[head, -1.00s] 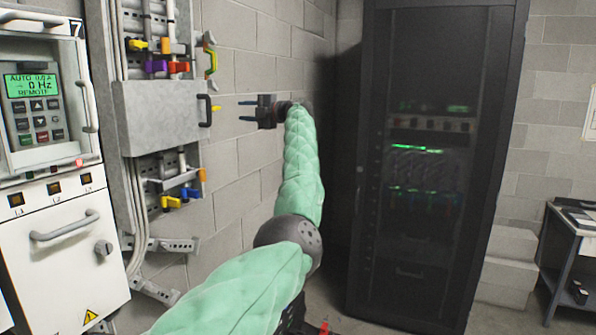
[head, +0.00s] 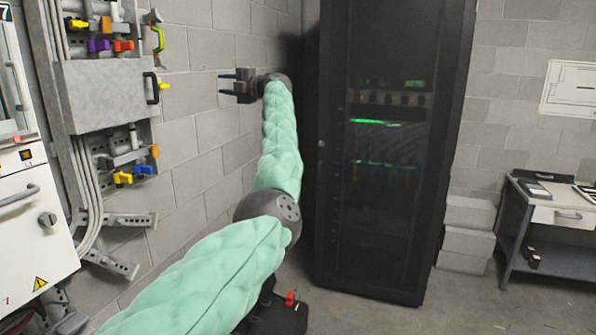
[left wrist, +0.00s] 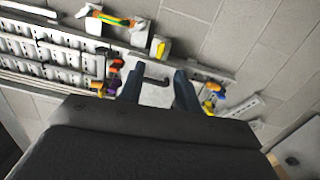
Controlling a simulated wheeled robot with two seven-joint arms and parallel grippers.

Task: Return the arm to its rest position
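My left arm, in a green padded sleeve, reaches up through the middle of the head view. Its left gripper (head: 226,84) points left toward the wall-mounted grey box, well apart from it. The two fingers are spread with a gap between them, and nothing is held. In the left wrist view the fingers (left wrist: 158,84) also stand apart, with the grey box and its dark handle (left wrist: 152,80) seen beyond them. My right gripper does not show.
The grey box (head: 105,95) with cables and coloured locks hangs at left, beside the white drive cabinet (head: 30,230). A dark server rack (head: 375,150) stands right of my arm. Grey blocks (head: 466,232) and a table (head: 560,262) are farther right, with open floor in front.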

